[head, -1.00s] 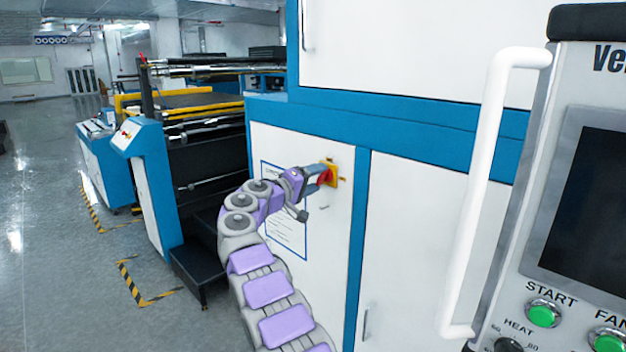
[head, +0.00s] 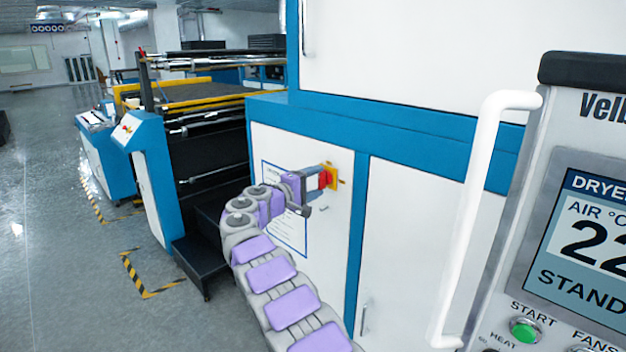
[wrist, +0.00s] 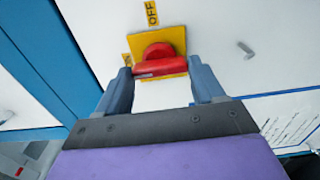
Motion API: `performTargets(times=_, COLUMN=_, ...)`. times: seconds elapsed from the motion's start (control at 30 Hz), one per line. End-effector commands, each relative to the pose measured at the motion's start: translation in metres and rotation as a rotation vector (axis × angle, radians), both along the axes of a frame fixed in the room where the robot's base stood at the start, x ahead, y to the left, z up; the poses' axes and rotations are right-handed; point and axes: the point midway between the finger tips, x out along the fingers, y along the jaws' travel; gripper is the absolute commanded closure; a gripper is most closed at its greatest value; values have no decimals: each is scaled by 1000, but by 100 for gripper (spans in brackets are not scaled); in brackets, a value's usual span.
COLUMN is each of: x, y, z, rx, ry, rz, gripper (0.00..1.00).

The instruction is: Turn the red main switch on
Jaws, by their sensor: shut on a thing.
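The red main switch (wrist: 158,64) sits on a yellow plate (wrist: 176,38) on the white cabinet door. In the wrist view its handle lies nearly level, along the side toward the partly hidden ON label (wrist: 127,60); the OFF label (wrist: 152,13) is above the plate. My gripper (wrist: 160,70) is shut on the switch handle, one blue-grey finger at each end of it. In the head view, my gripper (head: 316,180) reaches the switch (head: 325,180) from the left and hides part of it.
A control panel (head: 520,270) with a white bar handle (head: 478,200) stands close at the right; its screen (head: 590,240) is lit, with "DRYER", "AIR °C" and "22" readable. A framed notice (head: 285,225) is on the door behind my arm. Open floor (head: 60,260) lies left.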

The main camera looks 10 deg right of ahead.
Motion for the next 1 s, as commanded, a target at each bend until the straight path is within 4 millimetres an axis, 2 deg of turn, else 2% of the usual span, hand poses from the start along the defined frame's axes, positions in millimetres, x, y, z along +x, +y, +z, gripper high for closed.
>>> performTargets(times=0.03, x=1, y=-1, z=-5, rx=0, ry=11, rz=-1, gripper=62)
performTargets(times=0.4, x=1, y=-1, z=-5, rx=-1, ry=14, rz=0, gripper=62)
performTargets(times=0.43, x=1, y=-1, z=-5, rx=-1, ry=14, rz=0, gripper=30)
performTargets(times=0.6, x=0, y=0, z=-3, rx=-3, ry=10, rz=0, gripper=14)
performTargets(times=0.7, x=-1, y=0, z=-1, rx=-2, ry=7, rz=0, gripper=6)
performTargets(times=1.0, x=-4, y=5, z=1, rx=-5, ry=5, rz=1, gripper=6)
